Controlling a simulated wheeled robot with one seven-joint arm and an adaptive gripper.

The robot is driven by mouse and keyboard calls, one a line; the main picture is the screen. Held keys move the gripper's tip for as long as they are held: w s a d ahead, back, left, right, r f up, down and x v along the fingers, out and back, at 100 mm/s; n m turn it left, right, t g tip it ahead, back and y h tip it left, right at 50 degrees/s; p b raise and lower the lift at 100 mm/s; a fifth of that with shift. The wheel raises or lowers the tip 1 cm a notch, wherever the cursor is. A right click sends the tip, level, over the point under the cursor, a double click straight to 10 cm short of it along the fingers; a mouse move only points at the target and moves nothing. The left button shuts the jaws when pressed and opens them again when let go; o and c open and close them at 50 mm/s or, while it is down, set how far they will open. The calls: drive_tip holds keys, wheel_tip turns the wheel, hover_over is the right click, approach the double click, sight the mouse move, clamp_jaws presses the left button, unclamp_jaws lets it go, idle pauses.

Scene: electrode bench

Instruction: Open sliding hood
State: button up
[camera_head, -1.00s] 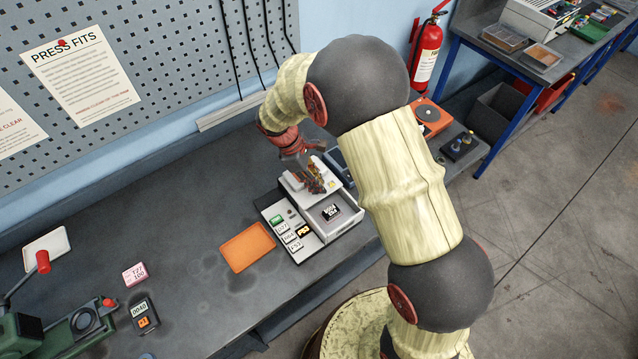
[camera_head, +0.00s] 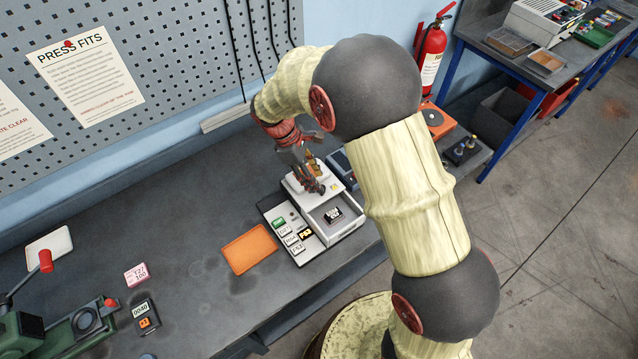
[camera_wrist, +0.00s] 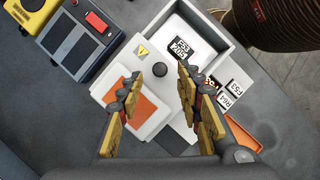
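A white sliding hood (camera_wrist: 125,85) with a round dark knob (camera_wrist: 159,69) and a yellow warning mark covers part of a white box (camera_wrist: 225,42). The other part of the box is uncovered and shows a black-and-white labelled block (camera_wrist: 181,48) inside. In the head view the hood (camera_head: 297,184) is on the far side of the box (camera_head: 350,225). My gripper (camera_wrist: 160,74) is open, with its fingers apart on either side of the knob in the wrist picture; I cannot tell whether they touch it. In the head view my gripper (camera_head: 316,187) is over the hood and hides the knob.
A panel with several labels (camera_head: 288,228) adjoins the box. A blue-grey device with a red button (camera_wrist: 97,21) stands close beside the box. A pegboard (camera_head: 180,60) rises behind.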

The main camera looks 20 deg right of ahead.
drive_tip(key=v, duration=0.8)
idle(0.4)
drive_tip(key=s+d+r+m+t+y+b, duration=0.1)
drive_tip(key=s+d+r+m+t+b, duration=0.1)
drive_tip(key=s, duration=0.6)
drive_tip(key=s+d+r+m+t+y+b, duration=0.1)
drive_tip(key=s+d+r+m+t+b, duration=0.1)
drive_tip(key=s+m, duration=0.4)
drive_tip(key=s+d+r+m+t+y+b, duration=0.2)
drive_tip(key=s+m+b, duration=0.3)
drive_tip(key=s, duration=0.5)
drive_tip(key=shift+d+r+t+b, duration=0.35)
drive_tip(key=shift+d+r+t, duration=0.3)
drive_tip(key=shift+r+t, duration=0.2)
